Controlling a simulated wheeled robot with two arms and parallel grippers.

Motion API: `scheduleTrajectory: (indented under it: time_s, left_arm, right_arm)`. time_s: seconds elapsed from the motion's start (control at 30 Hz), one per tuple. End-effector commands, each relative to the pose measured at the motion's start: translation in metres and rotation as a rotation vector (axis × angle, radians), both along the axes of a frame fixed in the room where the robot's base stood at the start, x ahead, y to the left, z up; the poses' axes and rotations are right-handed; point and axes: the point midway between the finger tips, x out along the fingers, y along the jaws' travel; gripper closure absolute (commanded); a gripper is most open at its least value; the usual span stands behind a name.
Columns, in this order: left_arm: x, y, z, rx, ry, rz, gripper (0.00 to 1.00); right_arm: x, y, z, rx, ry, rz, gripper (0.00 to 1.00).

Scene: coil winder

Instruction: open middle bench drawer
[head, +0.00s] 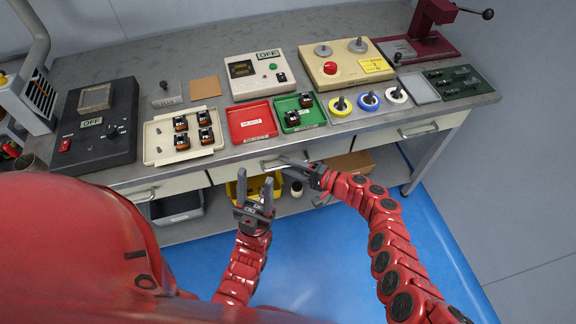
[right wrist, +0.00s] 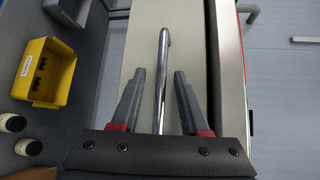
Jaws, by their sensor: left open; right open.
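The middle bench drawer (head: 225,174) is a cream front under the bench top and looks shut. It also fills the middle of the right wrist view (right wrist: 197,50). Its metal bar handle (right wrist: 158,75) runs between the two fingers of my right gripper (right wrist: 159,72), with a gap on each side. In the head view my right gripper (head: 290,162) is open at this drawer front and hides part of the handle. My left gripper (head: 255,187) is open and empty, pointing up in front of the bench.
The right drawer (head: 385,137) and left drawer (head: 165,187) flank it. A yellow bin (right wrist: 45,72) stands on the shelf below. The bench top holds a red tray (head: 251,121), a green tray (head: 299,112) and several devices. The blue floor in front is clear.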

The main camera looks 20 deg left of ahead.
Motion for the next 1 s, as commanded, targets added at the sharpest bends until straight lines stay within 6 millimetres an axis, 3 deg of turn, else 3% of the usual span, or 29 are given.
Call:
scheduleTrajectory:
  time_s: [0.3,0.57,1.0]
  left_arm:
    - [0.0000,0.0000,-0.0003,0.000,0.000,0.000,0.50]
    - [0.0000,0.0000,-0.0003,0.000,0.000,0.000,0.50]
    - [-0.0001,0.0000,-0.0004,0.000,0.000,0.000,0.50]
  right_arm:
    - [0.0004,0.0020,0.0002,0.000,-0.001,0.000,0.55]
    - [0.0005,0.0018,0.0002,0.000,-0.001,0.000,1.00]
    - [0.0003,0.0017,-0.0001,-0.001,-0.001,0.000,1.00]
